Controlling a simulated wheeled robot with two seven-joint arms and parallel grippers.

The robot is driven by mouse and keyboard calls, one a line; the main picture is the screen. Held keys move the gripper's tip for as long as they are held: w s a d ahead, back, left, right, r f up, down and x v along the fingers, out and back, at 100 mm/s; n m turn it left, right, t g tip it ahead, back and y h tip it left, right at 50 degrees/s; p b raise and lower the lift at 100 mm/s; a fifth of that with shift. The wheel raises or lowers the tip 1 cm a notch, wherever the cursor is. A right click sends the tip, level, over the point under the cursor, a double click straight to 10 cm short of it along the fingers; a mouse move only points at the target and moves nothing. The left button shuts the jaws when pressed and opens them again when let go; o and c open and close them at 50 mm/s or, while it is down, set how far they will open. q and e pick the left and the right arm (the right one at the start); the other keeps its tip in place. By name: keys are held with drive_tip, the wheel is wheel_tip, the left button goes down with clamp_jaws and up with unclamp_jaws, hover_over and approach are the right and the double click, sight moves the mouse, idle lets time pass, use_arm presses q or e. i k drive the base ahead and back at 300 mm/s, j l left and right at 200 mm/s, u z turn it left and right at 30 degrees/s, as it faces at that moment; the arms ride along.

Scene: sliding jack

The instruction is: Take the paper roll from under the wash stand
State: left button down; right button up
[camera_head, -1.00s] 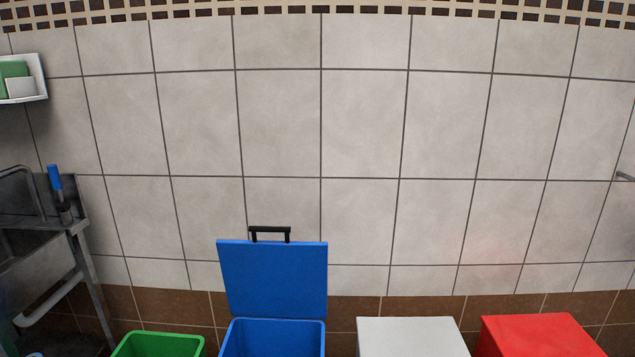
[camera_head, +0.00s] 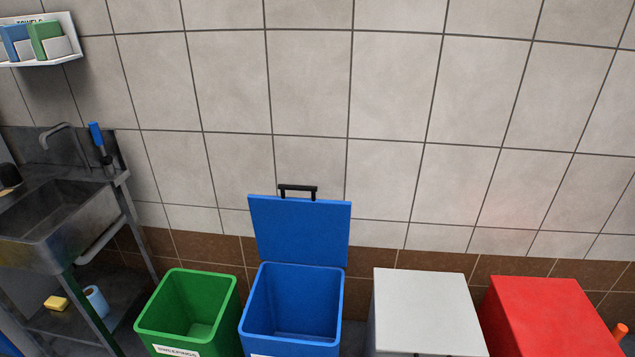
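The wash stand (camera_head: 45,222) is a grey metal sink on legs at the left of the head view. Under it, on a low shelf (camera_head: 70,328), a pale blue-white roll (camera_head: 96,302) stands close to the right front leg; it looks like the paper roll. A yellow sponge-like block (camera_head: 56,303) lies to the left of the roll. Neither of my grippers shows in the view.
A green open bin (camera_head: 188,305) stands right of the wash stand, then a blue bin (camera_head: 292,305) with its lid up, a closed grey bin (camera_head: 425,305) and a closed red bin (camera_head: 541,312). A towel shelf (camera_head: 40,48) hangs on the wall above the sink.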

sight(97, 300)
drive_tip(key=u, duration=1.7)
drive_tip(key=i, duration=0.1)
drive_tip(key=j+z, duration=0.05)
